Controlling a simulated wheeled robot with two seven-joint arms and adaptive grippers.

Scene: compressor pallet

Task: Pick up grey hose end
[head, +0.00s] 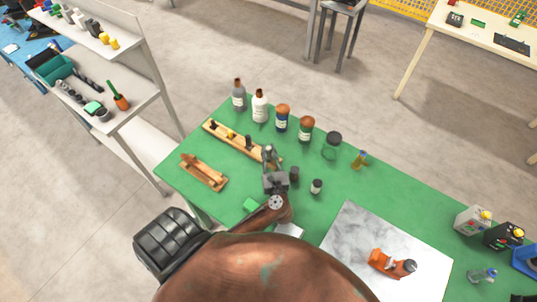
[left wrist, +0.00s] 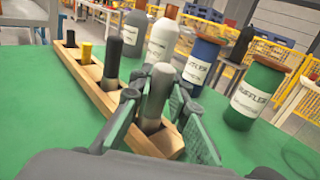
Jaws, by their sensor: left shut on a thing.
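A wooden rack (head: 222,139) lies on the green table, and it also shows in the left wrist view (left wrist: 104,99). In the left wrist view, the grey hose end (left wrist: 157,88) stands upright at the rack's near end, its lower part at the wood. My left gripper (head: 270,158) is at that end of the rack; in the left wrist view its fingers (left wrist: 155,105) are shut on the grey hose end, one on each side. A black piece (left wrist: 113,62), a yellow piece (left wrist: 86,52) and another dark piece (left wrist: 70,38) stand further along the rack. My right gripper is not in view.
Several bottles and jars stand behind the rack, including a green jar (left wrist: 246,92) and a blue one (left wrist: 203,62). A small wooden tray (head: 203,172) lies left of the rack. A marble slab (head: 352,232) with an orange tool (head: 388,264) is at right.

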